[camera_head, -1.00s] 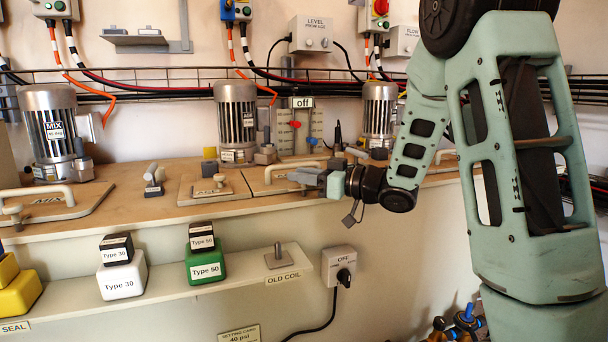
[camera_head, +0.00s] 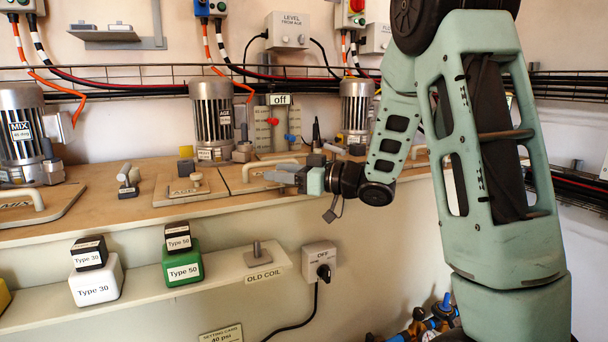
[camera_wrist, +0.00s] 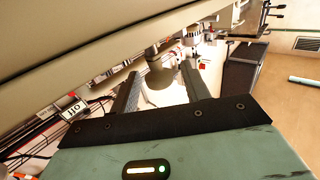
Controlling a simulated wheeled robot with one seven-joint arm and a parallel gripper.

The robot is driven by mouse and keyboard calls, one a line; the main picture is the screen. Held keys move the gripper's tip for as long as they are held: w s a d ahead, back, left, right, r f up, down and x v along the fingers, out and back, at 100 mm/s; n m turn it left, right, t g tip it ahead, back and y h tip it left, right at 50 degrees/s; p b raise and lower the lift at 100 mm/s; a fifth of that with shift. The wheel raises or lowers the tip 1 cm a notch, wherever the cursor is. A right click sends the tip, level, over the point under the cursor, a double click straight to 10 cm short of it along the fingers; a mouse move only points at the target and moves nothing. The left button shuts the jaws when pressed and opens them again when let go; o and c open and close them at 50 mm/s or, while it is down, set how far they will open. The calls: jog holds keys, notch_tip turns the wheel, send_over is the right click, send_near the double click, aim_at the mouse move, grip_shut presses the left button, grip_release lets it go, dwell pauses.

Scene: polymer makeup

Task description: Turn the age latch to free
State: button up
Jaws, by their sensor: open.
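The tan plate labelled AGE (camera_head: 160,186) lies on the wooden bench top, with a small round beige knob (camera_head: 196,179) standing on it. I take this knob for the age latch; which way it is set cannot be read. My gripper (camera_head: 276,177) is to the right of the knob, apart from it, low over the bench's front edge and close to a lid with a beige bar handle (camera_head: 272,163). In the wrist view my gripper (camera_wrist: 160,88) has its two dark fingers spread.
Behind the plate stand the AGE motor (camera_head: 212,118) and another motor (camera_head: 356,108). A small grey lever block (camera_head: 128,180) is to the left. The lower shelf (camera_head: 225,265) holds a white block (camera_head: 97,280) and a green block (camera_head: 182,267), each with a black block on top.

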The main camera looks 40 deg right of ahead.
jog(key=p+v, duration=0.1)
jog(key=v, duration=1.6)
jog(key=shift+p, duration=0.35)
